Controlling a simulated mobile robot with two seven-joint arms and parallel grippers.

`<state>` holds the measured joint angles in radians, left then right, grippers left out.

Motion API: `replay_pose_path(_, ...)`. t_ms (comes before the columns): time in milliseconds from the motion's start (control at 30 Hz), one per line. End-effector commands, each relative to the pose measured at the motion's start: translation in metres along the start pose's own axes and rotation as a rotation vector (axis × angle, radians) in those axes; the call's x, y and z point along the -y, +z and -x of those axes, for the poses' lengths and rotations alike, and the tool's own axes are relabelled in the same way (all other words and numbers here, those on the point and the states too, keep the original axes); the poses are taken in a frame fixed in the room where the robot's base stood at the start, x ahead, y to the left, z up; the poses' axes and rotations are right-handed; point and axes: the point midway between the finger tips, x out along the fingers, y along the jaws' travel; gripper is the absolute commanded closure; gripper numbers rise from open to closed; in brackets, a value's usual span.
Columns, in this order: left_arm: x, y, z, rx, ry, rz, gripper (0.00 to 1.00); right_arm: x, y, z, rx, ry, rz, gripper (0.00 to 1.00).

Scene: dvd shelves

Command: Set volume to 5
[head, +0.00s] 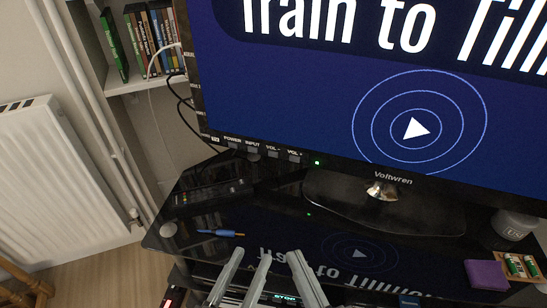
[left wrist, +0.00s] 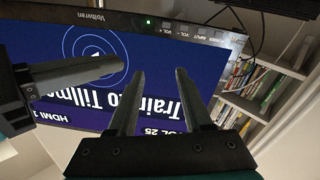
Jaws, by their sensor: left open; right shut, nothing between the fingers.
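The Voltwren television (head: 330,120) shows a blue screen with a play symbol. On its lower left bezel are labelled POWER, INPUT, VOL - (head: 273,153) and VOL + (head: 294,157) buttons, beside a lit green light. In the left wrist view the television (left wrist: 85,50) appears upside down and its screen seems to read VOL 25 (left wrist: 180,133). My left gripper (head: 252,254) is open and empty, below and apart from the buttons; its fingers also show in the left wrist view (left wrist: 160,72). My right gripper (head: 293,253) is shut and empty just to its right.
A glossy black stand (head: 190,200) holds a blue pen-like tool (head: 220,233), a purple item (head: 487,274) and a small battery tray (head: 522,265). Cables hang left of the television. A shelf of cases (head: 150,40) and a white radiator (head: 65,180) stand at left.

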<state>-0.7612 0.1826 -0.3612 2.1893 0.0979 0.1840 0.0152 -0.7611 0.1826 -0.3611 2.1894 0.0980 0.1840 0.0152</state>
Motion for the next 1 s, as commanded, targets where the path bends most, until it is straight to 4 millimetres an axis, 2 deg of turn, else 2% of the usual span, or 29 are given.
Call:
replay_pose_path(167,0.0001,0.0005,0.0,0.001,0.0,0.0,0.52,-0.0001,0.0006,0.0,0.001,0.0,0.0,1.0)
replay_pose_path(600,0.0002,0.0011,-0.0001,0.003,0.0,-0.001,1.0,-0.0003,0.001,-0.0001,0.003,0.0,0.001,1.0)
replay_pose_path(1000,0.0001,0.0013,0.0,0.003,0.0,0.0,1.0,-0.0003,0.0011,-0.0001,0.003,0.0,0.001,1.0)
